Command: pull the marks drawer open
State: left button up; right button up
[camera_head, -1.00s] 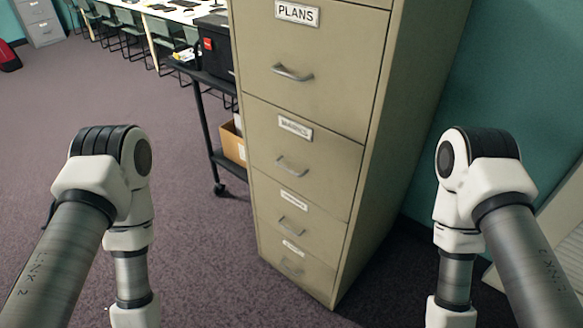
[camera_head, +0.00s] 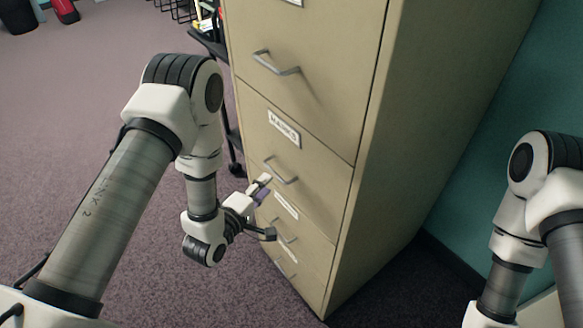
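The marks drawer (camera_head: 318,178) is the second from the top in the beige filing cabinet and looks closed, its front flush with the others. Its label (camera_head: 284,129) sits above a silver bar handle (camera_head: 285,177). My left gripper (camera_head: 263,187) is close in front of the drawer, with its fingertips at the left end of this handle. A purple pad shows on the fingers. I cannot tell whether the fingers touch the handle or how far apart they are. My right arm comes in at the right edge; its gripper is out of view.
The upper drawer (camera_head: 312,97) with its own handle (camera_head: 275,63) is above, and lower drawers (camera_head: 284,222) are below. A dark cart (camera_head: 208,42) stands behind the cabinet's left side. A teal wall (camera_head: 497,140) is at right. Carpet at left is open.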

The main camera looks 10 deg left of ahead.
aim_at(274, 174)
pick_arm(q)
jog(key=x, duration=0.6)
jog(key=shift+w+p, duration=0.35)
jog(key=shift+s+a, duration=0.1)
jog(key=shift+a, duration=0.05)
grip_shut()
